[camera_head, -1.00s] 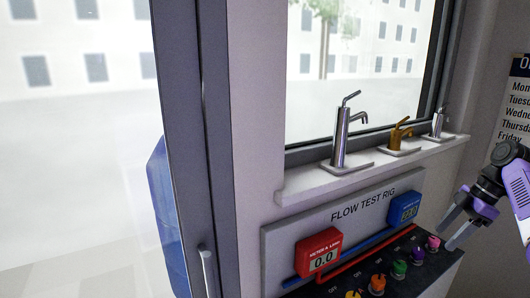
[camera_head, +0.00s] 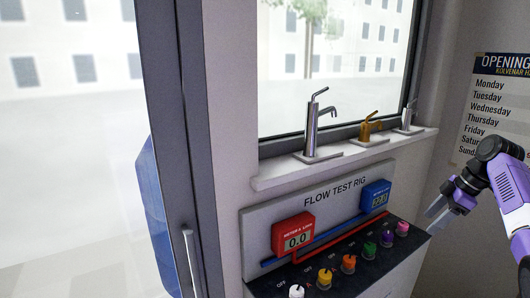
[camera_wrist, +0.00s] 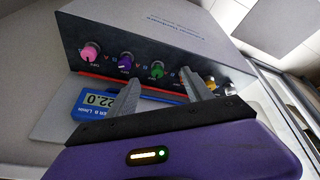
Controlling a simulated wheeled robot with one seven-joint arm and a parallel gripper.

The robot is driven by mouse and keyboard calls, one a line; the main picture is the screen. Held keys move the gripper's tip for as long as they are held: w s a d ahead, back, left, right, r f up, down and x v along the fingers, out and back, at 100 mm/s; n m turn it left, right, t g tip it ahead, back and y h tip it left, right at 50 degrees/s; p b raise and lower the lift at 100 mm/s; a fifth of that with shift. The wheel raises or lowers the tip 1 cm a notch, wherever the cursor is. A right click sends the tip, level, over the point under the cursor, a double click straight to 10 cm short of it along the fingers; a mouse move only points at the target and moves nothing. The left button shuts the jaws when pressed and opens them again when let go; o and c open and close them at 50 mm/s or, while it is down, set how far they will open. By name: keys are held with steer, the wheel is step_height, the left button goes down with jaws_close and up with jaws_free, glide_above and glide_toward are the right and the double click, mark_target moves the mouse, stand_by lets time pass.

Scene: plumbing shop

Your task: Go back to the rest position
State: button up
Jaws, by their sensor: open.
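My gripper (camera_head: 437,214) is at the right of the head view, beside the right end of the flow test rig, on a purple and black arm. In the wrist view its two grey fingers (camera_wrist: 160,97) stand apart with nothing between them. The flow test rig (camera_head: 258,222) has a red meter (camera_head: 293,236) reading 0.0 and a blue meter (camera_head: 376,196). The blue meter also shows in the wrist view (camera_wrist: 92,103), where it seems to read 22.0. A row of coloured knobs runs along the dark panel, including a pink knob (camera_head: 402,228) and a green knob (camera_head: 370,249).
Three taps stand on the window sill (camera_head: 275,180): a tall chrome one (camera_head: 312,125), a brass one (camera_head: 367,128) and a small chrome one (camera_head: 407,116). An opening-hours sign (camera_head: 490,105) hangs on the right wall. A door frame (camera_head: 170,130) is at left.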

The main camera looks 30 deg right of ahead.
steer(key=w+d+r+m+t+h, duration=0.3)
steer(key=w+d, duration=0.2)
steer(key=w+a+f+m+t+h+b, duration=0.1)
steer(key=w+a+f+m+t+h, duration=0.25)
steer(key=w+f, duration=0.2)
steer(key=s+a+f+m+t+h+b, duration=0.15)
steer(key=a+f, duration=0.35)
steer(key=a, duration=0.6)
steer(key=a+f+m+t+h+b, duration=0.1)
steer(key=a+f+m+t, duration=0.3)
steer(key=a, duration=0.7)
steer(key=s+a+f+t+y+b, duration=0.1)
steer(key=s+a+f+b, duration=0.25)
steer(key=s+a, duration=1.8)
steer(key=s+a+f+n+g+y+b, duration=0.1)
steer(key=s+a+f+n+y, duration=0.1)
steer(key=s+a, duration=0.3)
steer(key=s+a+f+n+g+y+b, duration=0.1)
steer(key=s+a+y, duration=0.3)
steer(key=s, duration=0.9)
steer(key=shift+a+f+n+b, duration=0.45)
steer(key=shift+a+n, duration=0.35)
steer(key=shift+a, duration=0.25)
